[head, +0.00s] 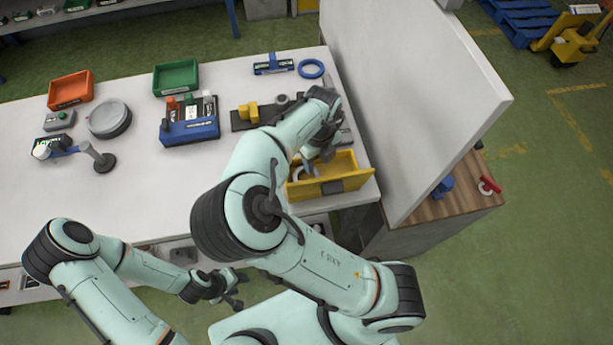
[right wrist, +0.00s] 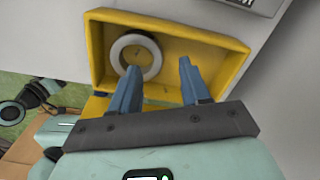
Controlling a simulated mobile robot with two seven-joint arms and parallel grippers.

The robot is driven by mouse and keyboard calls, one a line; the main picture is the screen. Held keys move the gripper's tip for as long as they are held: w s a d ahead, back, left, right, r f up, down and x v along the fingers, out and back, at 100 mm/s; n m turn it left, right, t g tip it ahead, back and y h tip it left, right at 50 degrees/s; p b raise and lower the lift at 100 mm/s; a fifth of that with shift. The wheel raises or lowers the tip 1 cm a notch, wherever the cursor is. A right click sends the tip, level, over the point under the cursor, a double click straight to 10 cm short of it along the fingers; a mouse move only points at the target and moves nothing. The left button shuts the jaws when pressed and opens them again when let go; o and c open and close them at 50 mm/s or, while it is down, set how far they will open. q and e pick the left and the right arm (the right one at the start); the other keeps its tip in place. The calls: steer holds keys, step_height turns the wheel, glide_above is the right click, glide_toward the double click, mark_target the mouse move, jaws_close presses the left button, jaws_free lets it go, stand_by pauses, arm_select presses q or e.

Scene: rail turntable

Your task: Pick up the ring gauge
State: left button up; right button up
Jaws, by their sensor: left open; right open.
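The ring gauge, a pale grey ring (right wrist: 115,55), lies in the left part of a yellow open-topped bin (right wrist: 215,40) in the right wrist view. In the head view the ring (head: 298,173) shows only in part inside the yellow bin (head: 353,181), beside my gripper. My right gripper (right wrist: 158,66) is open and empty, its blue fingers over the bin. The left finger overlaps the ring's lower edge in view; I cannot tell whether they touch. My left gripper (head: 236,290) is open and empty in front of the table's front edge.
A tall pale panel (head: 420,90) stands just right of the bin. Behind the bin are a dark fixture with a yellow block (head: 248,112) and a blue ring (head: 311,68). A blue holder (head: 190,131), green bin (head: 176,77) and orange bin (head: 70,90) stand further left.

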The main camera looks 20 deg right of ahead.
mark_target(315, 171)
steer(key=f, duration=0.4)
steer(key=shift+a+f, duration=0.2)
jaws_close()
steer(key=shift+r, duration=0.1)
